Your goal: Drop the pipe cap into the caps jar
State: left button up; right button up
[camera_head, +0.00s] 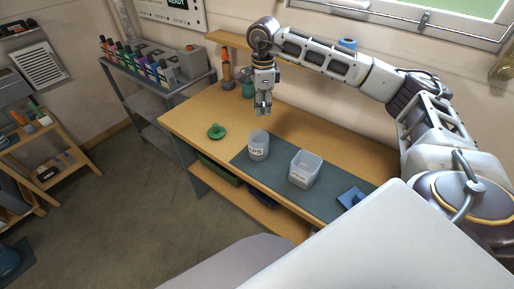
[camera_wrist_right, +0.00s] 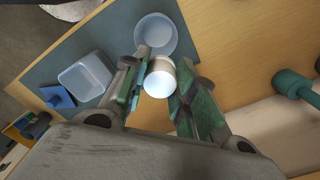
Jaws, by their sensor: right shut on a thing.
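The caps jar (camera_head: 258,147) is a translucent round container with a label, upright on the left end of the dark mat. It also shows in the right wrist view (camera_wrist_right: 155,32), with its open mouth just beyond my fingertips. My right gripper (camera_head: 263,110) is above the bench, behind the jar and apart from it. In the wrist view it is shut on the white, round pipe cap (camera_wrist_right: 160,80), held between the two fingers. The cap is hard to make out in the head view. My left gripper is not in view.
A square translucent bin (camera_head: 306,169) stands on the mat (camera_head: 328,197) right of the jar. A blue object (camera_head: 352,197) lies at the mat's right end. A green object (camera_head: 216,131) lies left of the jar. Bottles (camera_head: 227,70) stand at the bench's back.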

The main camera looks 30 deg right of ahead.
jog(key=shift+f+b, duration=0.45)
jog(key=shift+f, duration=0.4)
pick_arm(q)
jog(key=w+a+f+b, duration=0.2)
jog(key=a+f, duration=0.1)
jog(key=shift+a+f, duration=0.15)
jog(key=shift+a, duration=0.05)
pick_arm(e)
notch_tip(320, 180, down, 4)
jog(key=shift+f, duration=0.1)
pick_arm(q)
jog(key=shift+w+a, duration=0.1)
